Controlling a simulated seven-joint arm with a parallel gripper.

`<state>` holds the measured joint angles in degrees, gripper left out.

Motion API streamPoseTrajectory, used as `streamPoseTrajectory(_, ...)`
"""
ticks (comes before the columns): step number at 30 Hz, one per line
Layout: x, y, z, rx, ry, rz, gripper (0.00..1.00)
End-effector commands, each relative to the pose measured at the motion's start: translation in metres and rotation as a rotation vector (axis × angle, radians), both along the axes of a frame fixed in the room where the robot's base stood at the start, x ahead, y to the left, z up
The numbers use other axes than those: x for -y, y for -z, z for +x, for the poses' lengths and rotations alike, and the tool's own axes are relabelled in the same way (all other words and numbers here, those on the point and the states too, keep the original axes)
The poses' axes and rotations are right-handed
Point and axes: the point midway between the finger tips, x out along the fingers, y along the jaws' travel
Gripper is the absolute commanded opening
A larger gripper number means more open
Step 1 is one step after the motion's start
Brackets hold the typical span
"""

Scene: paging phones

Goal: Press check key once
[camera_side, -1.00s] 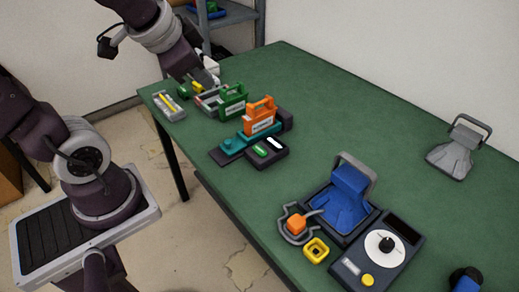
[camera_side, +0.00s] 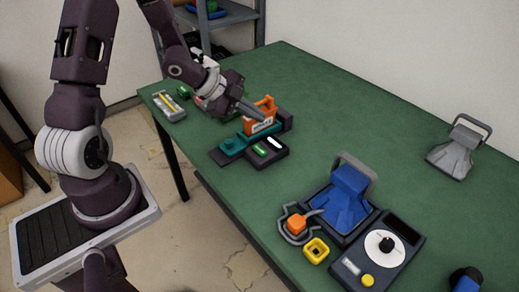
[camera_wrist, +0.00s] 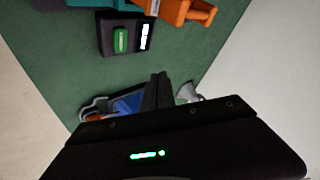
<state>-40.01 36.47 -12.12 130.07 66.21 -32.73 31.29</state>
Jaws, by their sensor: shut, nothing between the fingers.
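A dark box (camera_side: 268,152) with a green key (camera_side: 261,150) and a white bar (camera_side: 274,142) lies near the left edge of the green table. In the wrist view the green key (camera_wrist: 120,40) and white bar (camera_wrist: 144,37) show clearly. A grey device (camera_side: 372,256) with a white dial has a yellow button (camera_side: 367,280). No label reading "check" is legible, so I cannot tell which key it names. My gripper (camera_side: 262,117) is shut and empty, in front of the orange-handled unit (camera_side: 266,104). Its fingers (camera_wrist: 159,88) point past the dark box in the wrist view.
A teal base (camera_side: 235,145) adjoins the dark box. A blue unit (camera_side: 346,200), an orange block (camera_side: 297,224) and a yellow square ring (camera_side: 316,250) stand nearer the front. A grey handled object (camera_side: 457,152) stands at right. The table's back middle is clear.

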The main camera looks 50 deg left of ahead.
Motion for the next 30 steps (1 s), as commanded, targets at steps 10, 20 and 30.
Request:
streamPoseTrajectory(10, 0.001, 0.034, -0.001, -0.008, -0.001, -0.001, 0.0)
streamPoseTrajectory(20, 0.0, 0.077, 0.0, -0.005, -0.002, -0.002, 0.0)
streamPoseTrajectory(30, 0.0, 0.088, 0.0, -0.002, -0.002, 0.002, 0.0)
